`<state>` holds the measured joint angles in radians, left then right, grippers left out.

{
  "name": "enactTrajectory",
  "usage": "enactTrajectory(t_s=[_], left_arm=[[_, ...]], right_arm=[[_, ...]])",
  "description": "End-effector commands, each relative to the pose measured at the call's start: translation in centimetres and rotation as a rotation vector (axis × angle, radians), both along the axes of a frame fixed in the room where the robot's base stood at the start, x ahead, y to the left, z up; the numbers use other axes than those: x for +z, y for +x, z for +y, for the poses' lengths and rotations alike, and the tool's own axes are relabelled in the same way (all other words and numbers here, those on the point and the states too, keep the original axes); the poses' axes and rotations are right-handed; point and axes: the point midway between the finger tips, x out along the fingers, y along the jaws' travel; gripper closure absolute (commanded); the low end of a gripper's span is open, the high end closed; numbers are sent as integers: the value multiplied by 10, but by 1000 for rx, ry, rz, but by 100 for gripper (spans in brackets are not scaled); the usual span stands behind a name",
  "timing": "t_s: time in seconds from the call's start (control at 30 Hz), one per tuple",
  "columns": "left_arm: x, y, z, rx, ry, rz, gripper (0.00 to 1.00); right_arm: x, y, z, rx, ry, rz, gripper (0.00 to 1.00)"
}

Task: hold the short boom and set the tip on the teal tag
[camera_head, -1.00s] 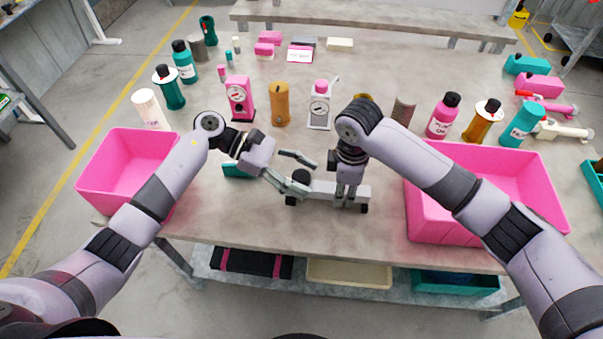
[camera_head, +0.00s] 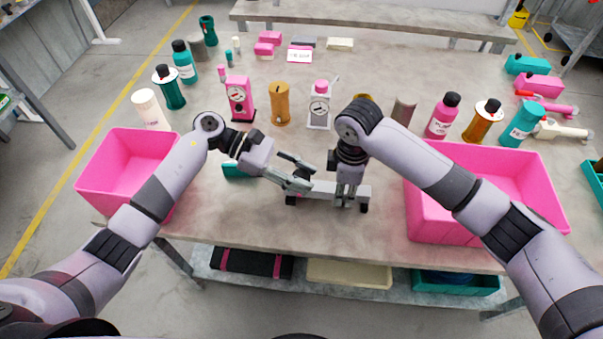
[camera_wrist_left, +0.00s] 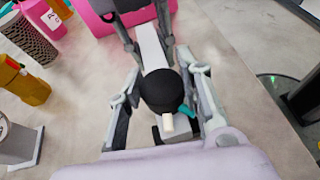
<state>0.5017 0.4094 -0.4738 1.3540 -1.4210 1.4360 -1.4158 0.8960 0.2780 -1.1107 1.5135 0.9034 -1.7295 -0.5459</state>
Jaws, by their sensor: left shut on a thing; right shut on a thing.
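The short boom (camera_head: 324,191) is a pale grey bar with dark ends, lying low over the table's near middle. My left gripper (camera_head: 306,177) is shut on its left part. In the left wrist view, its fingers flank the pale bar (camera_wrist_left: 152,48) and a round black knob (camera_wrist_left: 160,91) with a cream tip (camera_wrist_left: 168,123). My right gripper (camera_head: 350,200) is shut on the bar's right part from above. A flat teal piece (camera_head: 232,170), possibly the teal tag, lies left of the boom, partly hidden by my left arm. I cannot tell whether the tip touches anything.
A pink bin (camera_head: 88,180) stands at the left and a larger pink bin (camera_head: 425,228) at the right. Pumps, bottles and an orange cylinder (camera_head: 280,104) stand behind the grippers. The table (camera_head: 255,222) is bare in front of the boom.

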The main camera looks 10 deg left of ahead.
Motion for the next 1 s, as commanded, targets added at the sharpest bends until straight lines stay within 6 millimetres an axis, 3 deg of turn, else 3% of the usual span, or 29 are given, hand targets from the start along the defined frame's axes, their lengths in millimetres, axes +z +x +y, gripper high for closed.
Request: enactTrajectory(t_s=[0.37, 1.0], left_arm=[[-2, -1, 1, 185, 8, -2, 95], [-3, -2, -1, 741, 7, 4, 95]], right_arm=[[0, -1, 1, 3, 1, 1, 100], [1, -1, 1, 4, 1, 1, 100]])
